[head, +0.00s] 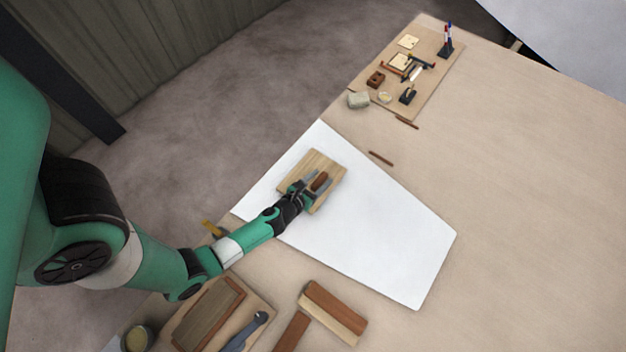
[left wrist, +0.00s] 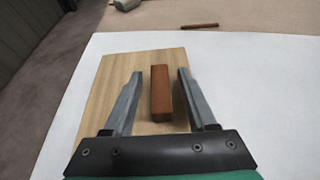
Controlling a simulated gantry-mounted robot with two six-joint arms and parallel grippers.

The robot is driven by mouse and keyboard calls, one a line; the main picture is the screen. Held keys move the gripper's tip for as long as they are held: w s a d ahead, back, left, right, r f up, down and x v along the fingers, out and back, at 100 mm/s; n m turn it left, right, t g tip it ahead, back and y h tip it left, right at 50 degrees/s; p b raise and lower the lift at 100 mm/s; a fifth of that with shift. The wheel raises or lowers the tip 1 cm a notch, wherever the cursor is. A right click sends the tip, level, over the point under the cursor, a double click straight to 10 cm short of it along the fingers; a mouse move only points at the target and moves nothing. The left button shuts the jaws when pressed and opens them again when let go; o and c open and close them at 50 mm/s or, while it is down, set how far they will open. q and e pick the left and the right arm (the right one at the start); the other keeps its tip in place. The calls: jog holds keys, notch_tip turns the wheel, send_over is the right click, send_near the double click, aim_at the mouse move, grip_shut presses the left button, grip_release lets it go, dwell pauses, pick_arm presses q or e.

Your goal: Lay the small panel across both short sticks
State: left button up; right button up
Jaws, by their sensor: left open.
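A light wooden board (head: 325,163) lies on a white sheet; it also shows in the left wrist view (left wrist: 105,95). A reddish-brown block (left wrist: 161,94) sits on the board. My left gripper (head: 316,182) is open over the board, with one finger on each side of the block and visible gaps between. A thin reddish-brown stick (head: 381,158) lies beyond the white sheet, and shows in the left wrist view (left wrist: 200,26). Another thin stick (head: 407,122) lies farther back, by the tool board. I cannot tell for sure which piece is the small panel. My right gripper is not in view.
Planks (head: 335,308) and a tray (head: 255,303) are at the front. The white sheet's right half (head: 400,240) and the table's right side are clear.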

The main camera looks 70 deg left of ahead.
pick_arm(q)
jog(key=v, duration=1.2)
jog(key=shift+r, duration=0.25)
